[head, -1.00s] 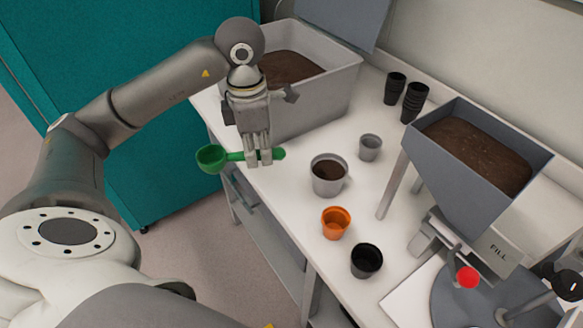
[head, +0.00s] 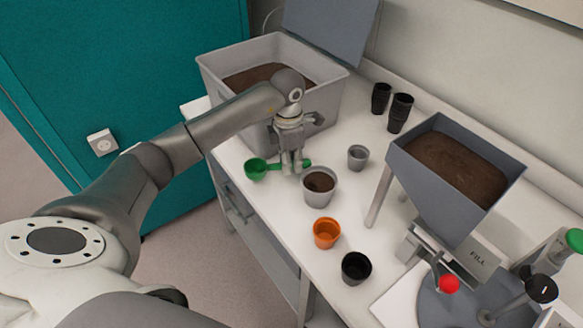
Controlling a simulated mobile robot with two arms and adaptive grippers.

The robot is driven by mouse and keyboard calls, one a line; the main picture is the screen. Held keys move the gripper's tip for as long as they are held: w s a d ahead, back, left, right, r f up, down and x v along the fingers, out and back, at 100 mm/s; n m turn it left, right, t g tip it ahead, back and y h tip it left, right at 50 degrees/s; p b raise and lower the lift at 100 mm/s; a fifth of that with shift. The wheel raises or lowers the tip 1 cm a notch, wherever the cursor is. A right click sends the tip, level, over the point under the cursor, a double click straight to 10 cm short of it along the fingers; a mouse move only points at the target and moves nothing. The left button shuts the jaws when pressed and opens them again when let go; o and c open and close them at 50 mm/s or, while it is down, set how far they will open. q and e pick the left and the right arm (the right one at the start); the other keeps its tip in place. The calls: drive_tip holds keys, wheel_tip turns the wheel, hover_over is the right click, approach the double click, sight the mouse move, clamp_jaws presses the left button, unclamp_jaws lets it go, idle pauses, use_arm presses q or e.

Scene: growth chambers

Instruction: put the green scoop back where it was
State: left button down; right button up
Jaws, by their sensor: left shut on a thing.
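The green scoop (head: 257,169) is in the head view, left of the middle, with its bowl to the left and its handle to the right. My left gripper (head: 291,170) points down and is shut on the scoop's handle. The scoop shows over the white bench top, in front of the grey soil bin and just behind the grey pot with soil. I cannot tell whether it touches the bench. My right gripper is not in view.
The grey bin (head: 335,92) with soil stands behind my left arm. The grey pot (head: 320,197), orange pot (head: 326,242), black pot (head: 356,267) and small grey pot (head: 357,157) stand nearby. A soil hopper (head: 437,205) and stacked black pots (head: 399,113) are to the right.

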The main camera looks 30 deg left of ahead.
sight(291, 178)
use_arm(q)
wheel_tip(291, 178, down, 3)
drive_tip(key=shift+w+d+p, duration=0.1)
drive_tip(key=shift+p, duration=0.75)
drive_tip(key=shift+f, duration=0.25)
drive_tip(key=shift+f, duration=0.1)
drive_tip(key=shift+f+b, duration=0.15)
drive_tip(key=shift+b, duration=0.25)
drive_tip(key=c, duration=1.3)
unclamp_jaws()
drive_tip(key=shift+r, duration=0.2)
